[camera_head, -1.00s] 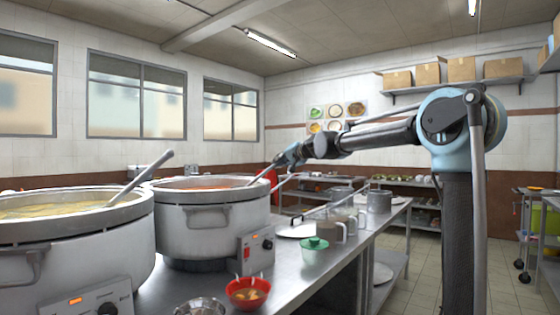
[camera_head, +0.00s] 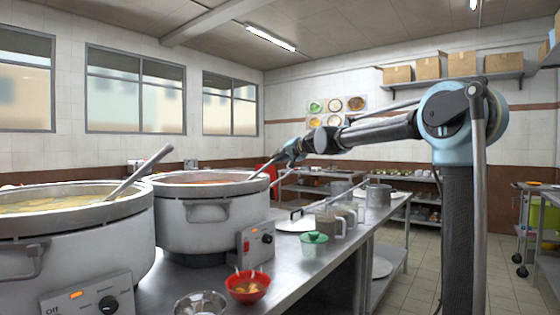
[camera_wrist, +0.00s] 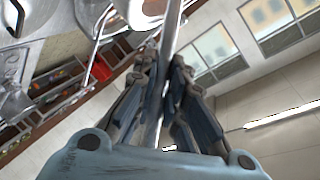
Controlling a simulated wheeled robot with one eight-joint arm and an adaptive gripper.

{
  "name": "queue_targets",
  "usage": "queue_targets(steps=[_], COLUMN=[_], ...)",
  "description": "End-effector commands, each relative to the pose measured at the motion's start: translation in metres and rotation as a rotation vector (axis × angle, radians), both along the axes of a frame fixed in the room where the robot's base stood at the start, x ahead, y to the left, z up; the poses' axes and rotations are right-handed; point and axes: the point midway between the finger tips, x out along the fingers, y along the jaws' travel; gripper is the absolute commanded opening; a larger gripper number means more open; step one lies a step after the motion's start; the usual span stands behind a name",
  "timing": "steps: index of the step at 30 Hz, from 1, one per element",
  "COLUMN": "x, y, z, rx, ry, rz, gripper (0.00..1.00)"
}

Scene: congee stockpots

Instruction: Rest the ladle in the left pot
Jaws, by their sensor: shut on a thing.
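The left pot (camera_head: 70,237) is a large grey stockpot of pale yellowish congee, at the left of the counter. A grey handle (camera_head: 140,172) leans out of it over its right rim. The right pot (camera_head: 208,215) stands beside it with reddish contents. My gripper (camera_head: 288,153) is above and beyond the right pot's right side. In the wrist view my gripper (camera_wrist: 160,95) is shut on the ladle, whose thin metal handle (camera_wrist: 172,35) runs between the fingers. In the head view the handle (camera_head: 264,167) slants down to the right pot's rim; the bowl end is hidden.
Clear containers (camera_head: 338,218) and a small pot (camera_head: 378,195) are farther right.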

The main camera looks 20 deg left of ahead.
Motion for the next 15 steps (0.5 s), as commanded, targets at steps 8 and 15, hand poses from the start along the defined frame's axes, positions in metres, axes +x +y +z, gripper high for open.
queue_targets(steps=[8,15], x=[-0.0002,-0.0004], y=[0.0003,0.0005], z=[-0.0016,-0.0045], rx=[0.0,0.0], ry=[0.0,0.0], rz=[0.0,0.0], gripper=[0.0,0.0])
